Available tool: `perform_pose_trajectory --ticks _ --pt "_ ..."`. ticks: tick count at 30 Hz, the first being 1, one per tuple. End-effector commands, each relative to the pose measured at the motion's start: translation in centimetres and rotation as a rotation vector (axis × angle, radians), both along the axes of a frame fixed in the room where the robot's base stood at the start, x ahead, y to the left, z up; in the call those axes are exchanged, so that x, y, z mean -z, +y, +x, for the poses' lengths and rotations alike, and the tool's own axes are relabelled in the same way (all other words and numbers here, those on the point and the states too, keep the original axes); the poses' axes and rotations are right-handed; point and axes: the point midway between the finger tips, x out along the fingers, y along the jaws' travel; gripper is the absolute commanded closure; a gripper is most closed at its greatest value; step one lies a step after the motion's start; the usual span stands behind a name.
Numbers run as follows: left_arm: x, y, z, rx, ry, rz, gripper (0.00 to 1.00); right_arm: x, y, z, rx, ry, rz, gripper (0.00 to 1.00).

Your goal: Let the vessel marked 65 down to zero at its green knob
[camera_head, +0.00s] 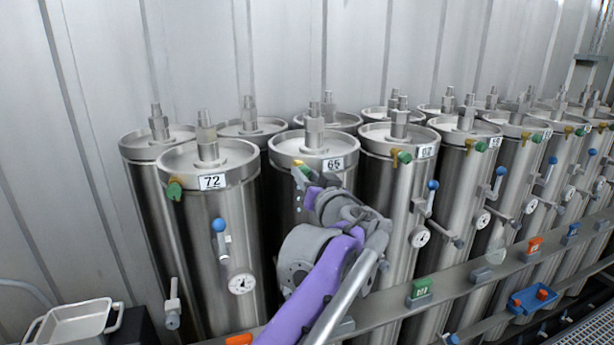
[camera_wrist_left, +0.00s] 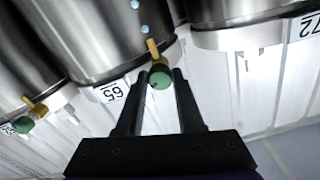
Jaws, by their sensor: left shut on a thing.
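The vessel marked 65 (camera_head: 285,150) is a steel cylinder in the front row, with its number label near the top rim. Its green knob (camera_wrist_left: 160,79) sits on a brass stem beside the label in the left wrist view. My left gripper (camera_wrist_left: 162,76) is shut on this knob, with one dark finger on each side. In the head view my left gripper (camera_head: 304,176) is at the upper front of the vessel, and my arm covers much of the vessel's front. Its gauge is hidden behind my arm. My right gripper is not in view.
The vessel marked 72 (camera_head: 195,240) stands just left, with its own green knob, blue-knobbed valve and gauge. More vessels stand close together on the right. A steel rail (camera_head: 455,290) with coloured blocks runs in front. A metal tray (camera_head: 75,318) is at lower left.

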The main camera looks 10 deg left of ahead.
Motion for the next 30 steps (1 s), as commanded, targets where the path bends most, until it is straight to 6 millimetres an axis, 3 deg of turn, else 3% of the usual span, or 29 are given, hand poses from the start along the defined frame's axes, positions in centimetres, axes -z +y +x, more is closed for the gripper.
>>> perform_pose_trajectory --ticks 11,30 --pt "-0.2 0.0 0.0 -0.001 0.055 0.082 1.00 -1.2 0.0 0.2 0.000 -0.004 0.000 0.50" --pt "-0.3 0.0 0.0 -0.002 0.372 0.554 1.00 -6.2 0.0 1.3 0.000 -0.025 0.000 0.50"
